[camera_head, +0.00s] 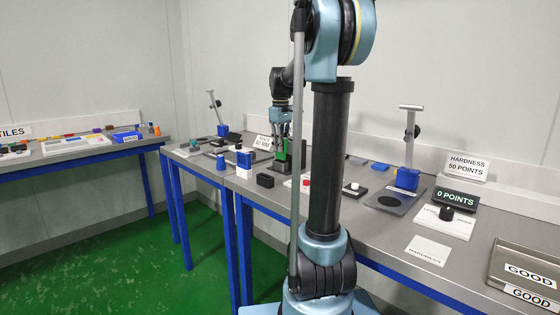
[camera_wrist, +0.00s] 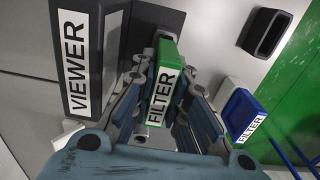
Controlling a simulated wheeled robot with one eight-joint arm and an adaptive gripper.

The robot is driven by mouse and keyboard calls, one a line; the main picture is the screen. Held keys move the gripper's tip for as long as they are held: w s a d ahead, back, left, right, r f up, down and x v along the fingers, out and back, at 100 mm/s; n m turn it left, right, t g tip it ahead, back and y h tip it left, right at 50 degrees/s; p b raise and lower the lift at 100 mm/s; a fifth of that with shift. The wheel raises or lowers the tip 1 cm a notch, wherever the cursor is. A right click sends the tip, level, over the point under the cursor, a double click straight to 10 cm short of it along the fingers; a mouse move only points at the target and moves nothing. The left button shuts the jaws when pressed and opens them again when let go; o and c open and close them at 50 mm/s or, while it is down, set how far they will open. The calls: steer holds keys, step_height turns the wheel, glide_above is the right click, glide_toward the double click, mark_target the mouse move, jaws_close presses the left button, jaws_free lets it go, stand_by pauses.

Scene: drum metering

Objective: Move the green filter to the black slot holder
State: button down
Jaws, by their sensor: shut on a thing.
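The green filter (camera_wrist: 163,90), a green block with a white FILTER label, is between the fingers of my gripper (camera_wrist: 162,76) in the wrist view. My gripper is shut on it. In the head view the green filter (camera_head: 281,163) shows low between the fingers, above or at the grey bench; I cannot tell whether it touches anything. The black slot holder (camera_wrist: 266,32), a hollow black box, is at the upper right of the wrist view, apart from the filter. It also shows in the head view (camera_head: 265,180), in front of my gripper.
A dark VIEWER box (camera_wrist: 112,45) stands close left of my gripper in the wrist view. A blue filter (camera_wrist: 240,108) sits in a white holder to the right, near the bench edge. The grey bench (camera_head: 300,200) has bare surface around the black holder.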

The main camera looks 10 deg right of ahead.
steer(key=shift+r, duration=0.75)
steer(key=shift+r, duration=1.9)
stand_by(0.4)
